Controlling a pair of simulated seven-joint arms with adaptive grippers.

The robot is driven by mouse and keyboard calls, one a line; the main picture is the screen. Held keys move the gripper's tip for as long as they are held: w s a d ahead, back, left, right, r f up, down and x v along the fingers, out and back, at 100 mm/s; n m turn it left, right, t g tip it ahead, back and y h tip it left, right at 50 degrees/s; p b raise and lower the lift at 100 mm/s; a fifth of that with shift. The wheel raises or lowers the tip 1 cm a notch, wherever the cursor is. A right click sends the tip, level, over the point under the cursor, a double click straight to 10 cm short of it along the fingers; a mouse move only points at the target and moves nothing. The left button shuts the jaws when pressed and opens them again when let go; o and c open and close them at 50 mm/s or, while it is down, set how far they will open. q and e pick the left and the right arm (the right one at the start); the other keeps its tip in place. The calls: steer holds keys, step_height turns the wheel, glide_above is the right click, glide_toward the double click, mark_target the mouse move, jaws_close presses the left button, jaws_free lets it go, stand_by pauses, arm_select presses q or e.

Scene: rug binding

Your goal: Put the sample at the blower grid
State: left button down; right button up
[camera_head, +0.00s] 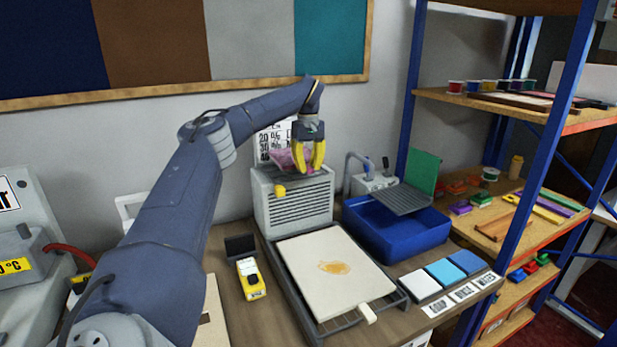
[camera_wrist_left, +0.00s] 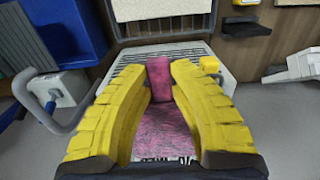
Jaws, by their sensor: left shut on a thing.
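The sample is a pink, mottled piece (camera_head: 286,159). My left gripper (camera_head: 309,168) is shut on it, with its yellow fingers pointing down. In the left wrist view the sample (camera_wrist_left: 163,128) shows between the two fingers (camera_wrist_left: 158,70). The blower (camera_head: 293,209) is a grey box with a slatted front, standing against the wall behind the board tray. The sample and fingers are over its top. The slatted grid (camera_wrist_left: 127,72) shows beyond the fingers in the left wrist view. I cannot tell whether the sample touches it. My right gripper is not in view.
A board with an orange stain (camera_head: 335,268) lies on a dark tray in front of the blower. A blue basin (camera_head: 400,236) with a tap is to the right. A yellow device (camera_head: 251,280) lies left of the tray. Blue-posted shelves (camera_head: 553,125) stand at the right.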

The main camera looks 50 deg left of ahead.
arm_select(q)
steer(key=shift+f, duration=1.75)
steer(key=c, duration=1.3)
jaws_free()
steer(key=shift+f, duration=0.1)
step_height(320, 180, up, 12)
steer(key=shift+r, duration=0.15)
